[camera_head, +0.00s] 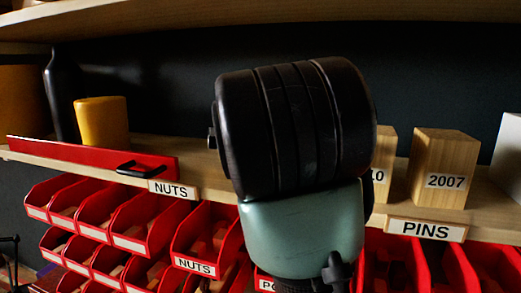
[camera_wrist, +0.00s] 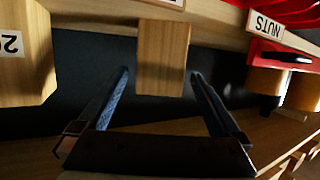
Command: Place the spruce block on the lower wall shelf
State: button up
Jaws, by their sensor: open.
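A plain pale wood block, apparently the spruce block (camera_wrist: 162,62), shows in the wrist view, which looks upside down. It stands at the lower wall shelf (camera_wrist: 215,28), its base end at the shelf's board; exact contact is hard to tell. My gripper (camera_wrist: 160,85) is open, with its two dark fingers apart on either side of the block's free end. No finger clearly touches it. In the head view my wrist (camera_head: 295,130) hides the block and the fingers. The lower shelf (camera_head: 392,205) runs across the head view behind my wrist.
Blocks labelled "10" (camera_head: 383,165) and "2007" (camera_head: 440,165) stand right of my wrist; a labelled block (camera_wrist: 25,55) is close beside my gripper. An upper shelf (camera_head: 170,18) is overhead. Red bins (camera_head: 145,220) hang below. A yellow cup (camera_head: 102,122) and dark bottle (camera_head: 62,95) stand left.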

jog(key=s+a+r+t, duration=0.2)
jog(key=s+r+t, duration=0.9)
jog(key=s, duration=0.4)
jog(key=shift+s+a+r+t, duration=0.2)
jog(key=shift+a+r+t, duration=0.15)
jog(key=shift+t, duration=0.55)
notch_tip(320, 180, down, 10)
jog(key=b, duration=0.9)
jog(key=shift+a+r, duration=0.1)
jog(key=shift+c, duration=0.2)
